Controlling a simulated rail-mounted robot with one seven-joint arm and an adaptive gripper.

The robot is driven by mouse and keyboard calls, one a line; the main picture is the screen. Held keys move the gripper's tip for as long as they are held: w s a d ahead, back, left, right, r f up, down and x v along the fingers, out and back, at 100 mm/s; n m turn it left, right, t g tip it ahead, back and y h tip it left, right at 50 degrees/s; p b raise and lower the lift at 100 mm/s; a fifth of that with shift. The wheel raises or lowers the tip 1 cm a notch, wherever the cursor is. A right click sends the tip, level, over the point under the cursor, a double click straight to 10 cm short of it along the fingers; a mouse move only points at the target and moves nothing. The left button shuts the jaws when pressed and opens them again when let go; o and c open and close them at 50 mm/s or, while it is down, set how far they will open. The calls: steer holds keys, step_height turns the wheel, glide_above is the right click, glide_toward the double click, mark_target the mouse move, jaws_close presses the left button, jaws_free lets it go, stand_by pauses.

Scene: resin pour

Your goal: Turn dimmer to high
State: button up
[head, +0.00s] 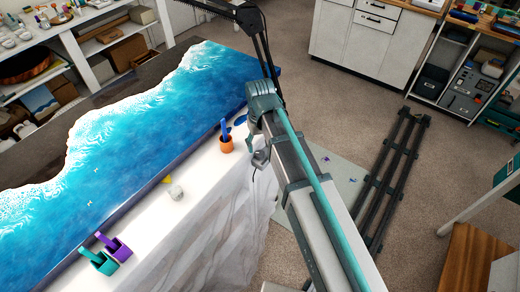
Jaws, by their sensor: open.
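No dimmer can be made out for certain in the head view. A grey unit with small round details (466,84) stands on the shelf at the upper right, too small to identify. My arm reaches in from the lower right to above the edge of the white-covered table (205,215). My gripper (260,158) appears small and partly hidden beside the arm, near the table's right edge. It is open, with nothing seen in it. It is well apart from the shelf at the upper right.
A blue wave-patterned resin panel (160,130) lies along the table. A dark rail frame (393,175) is on the floor.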

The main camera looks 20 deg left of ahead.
mark_target(260, 153)
step_height(260, 153, up, 8)
stand_by(0.4)
